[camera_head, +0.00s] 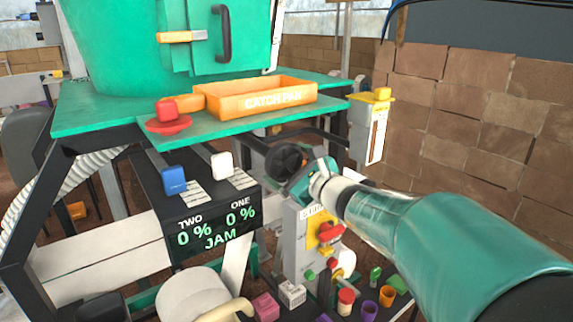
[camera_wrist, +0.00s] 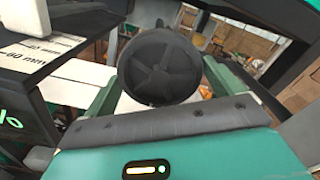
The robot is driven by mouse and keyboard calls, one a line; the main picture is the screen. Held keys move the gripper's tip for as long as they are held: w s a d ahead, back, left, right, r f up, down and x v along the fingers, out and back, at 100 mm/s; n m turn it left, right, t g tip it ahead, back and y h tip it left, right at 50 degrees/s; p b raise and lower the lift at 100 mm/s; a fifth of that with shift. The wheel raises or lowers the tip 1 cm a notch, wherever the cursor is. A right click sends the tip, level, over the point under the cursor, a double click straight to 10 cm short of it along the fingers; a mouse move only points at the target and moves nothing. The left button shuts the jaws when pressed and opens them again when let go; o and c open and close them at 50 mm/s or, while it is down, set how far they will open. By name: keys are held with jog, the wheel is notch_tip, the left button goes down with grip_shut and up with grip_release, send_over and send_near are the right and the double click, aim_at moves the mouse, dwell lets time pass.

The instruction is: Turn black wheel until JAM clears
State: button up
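The black wheel (camera_head: 284,161) is a round, spoked disc under the green bench, right of the display. My gripper (camera_head: 306,180) is beside it, reaching in from the right. In the wrist view the wheel (camera_wrist: 158,66) faces me, between the two spread green fingers (camera_wrist: 160,76). The fingers look open, with little room on either side of the wheel; I cannot tell whether they touch it. The display (camera_head: 214,231) reads TWO 0 %, ONE 0 % and JAM in green.
An orange catch pan (camera_head: 262,98) and a red button (camera_head: 167,110) are on the green bench (camera_head: 90,115). A blue block (camera_head: 174,180) and a white block (camera_head: 222,164) stand above the display. A grey post with a yellow and red fixture (camera_head: 322,232) stands below my gripper.

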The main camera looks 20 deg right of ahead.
aim_at(287, 164)
jog(key=shift+o, duration=0.2)
jog(key=shift+s, duration=0.1)
jog(key=shift+v, duration=1.9)
jog(key=shift+s+d, duration=0.1)
jog(key=shift+v, duration=1.85)
